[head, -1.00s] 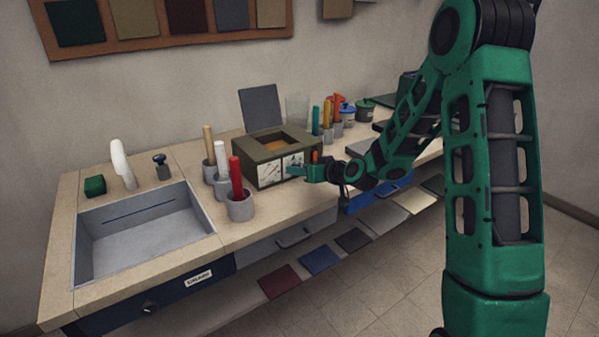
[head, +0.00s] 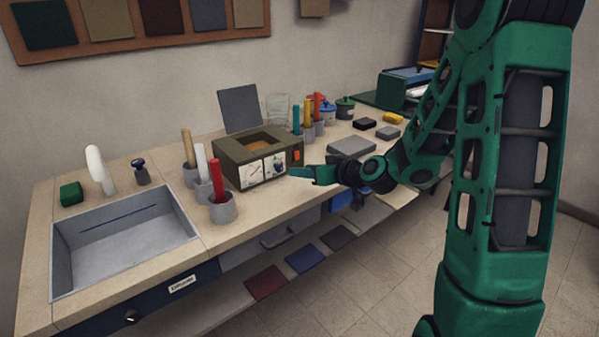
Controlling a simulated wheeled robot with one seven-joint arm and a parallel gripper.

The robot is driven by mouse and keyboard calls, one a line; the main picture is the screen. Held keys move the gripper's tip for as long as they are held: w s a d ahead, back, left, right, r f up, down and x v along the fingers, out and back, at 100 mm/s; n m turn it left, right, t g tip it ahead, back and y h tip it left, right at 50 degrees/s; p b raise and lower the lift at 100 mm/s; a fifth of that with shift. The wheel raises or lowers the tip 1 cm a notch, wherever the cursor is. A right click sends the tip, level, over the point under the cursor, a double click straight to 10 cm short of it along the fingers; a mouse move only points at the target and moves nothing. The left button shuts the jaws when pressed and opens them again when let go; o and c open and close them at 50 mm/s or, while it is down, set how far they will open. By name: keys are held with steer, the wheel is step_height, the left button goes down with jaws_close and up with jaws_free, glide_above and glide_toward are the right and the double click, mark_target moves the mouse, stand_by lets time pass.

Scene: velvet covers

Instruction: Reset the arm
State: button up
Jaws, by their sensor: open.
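My green arm comes down from the upper right in the head view and bends toward the counter. The gap between the fingers is hard to make out from this angle. I cannot tell exactly how far the gripper is from the box's front.
The counter (head: 250,222) holds a sink (head: 125,245) at left, a red-handled tool in a grey cup (head: 222,210), and grey and black blocks (head: 387,133) at right. A raised dark panel (head: 239,108) stands behind the box. Floor (head: 365,290) in front looks clear.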

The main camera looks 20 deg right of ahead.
stand_by(0.4)
steer(key=s+d+m+g+h, duration=0.1)
steer(key=s+d+g, duration=0.3)
steer(key=s, duration=0.9)
steer(key=s+d+r+m+g+h, duration=0.1)
steer(key=s+d+m+g, duration=0.3)
steer(key=s, duration=1)
steer(key=s+d+r+m+g+h, duration=0.1)
steer(key=s+d+m+g+h, duration=0.2)
steer(key=s, duration=1)
steer(key=shift+s+d+g, duration=0.25)
steer(key=shift+d+g, duration=0.6)
steer(key=shift+g, duration=0.05)
steer(key=shift+w+f, duration=0.2)
steer(key=shift+w, duration=0.45)
